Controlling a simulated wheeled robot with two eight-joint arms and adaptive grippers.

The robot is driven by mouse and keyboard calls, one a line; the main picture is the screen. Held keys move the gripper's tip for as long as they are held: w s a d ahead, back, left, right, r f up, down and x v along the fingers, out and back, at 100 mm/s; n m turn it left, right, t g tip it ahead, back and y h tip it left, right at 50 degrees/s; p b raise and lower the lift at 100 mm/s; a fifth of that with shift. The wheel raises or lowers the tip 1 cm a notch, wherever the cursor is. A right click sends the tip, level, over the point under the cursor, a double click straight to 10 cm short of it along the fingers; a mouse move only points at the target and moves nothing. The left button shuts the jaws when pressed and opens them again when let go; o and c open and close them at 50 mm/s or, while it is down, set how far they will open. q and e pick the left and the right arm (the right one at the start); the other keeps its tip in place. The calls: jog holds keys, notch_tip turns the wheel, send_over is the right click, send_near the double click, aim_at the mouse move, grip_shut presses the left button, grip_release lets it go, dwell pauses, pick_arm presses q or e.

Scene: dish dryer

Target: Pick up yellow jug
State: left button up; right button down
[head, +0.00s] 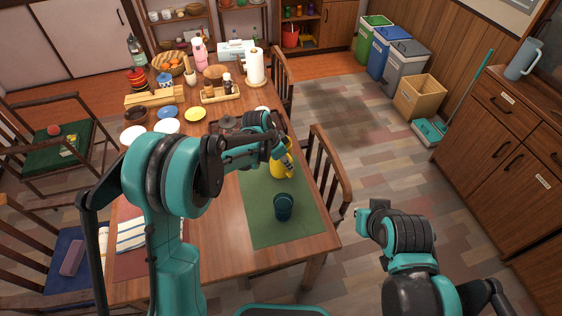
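The yellow jug (276,170) stands on the table at the far end of the green mat (262,220). My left arm reaches across the table from the left, and its gripper (284,157) is at the jug, overlapping it in the picture. The gripper and arm hide part of the jug, and I cannot tell whether the fingers touch or grip it. My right gripper (364,213) is off the table's right side, over the floor, away from the jug. Its fingers are too small to read.
A dark blue cup (283,207) stands on the green mat, nearer than the jug. A chair (330,172) is close at the table's right side. Plates, a paper towel roll (256,67) and bottles fill the far end of the table.

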aim_at(291, 177)
pick_arm(q)
jog(key=b+x, duration=0.2)
jog(key=x, duration=0.4)
grip_shut()
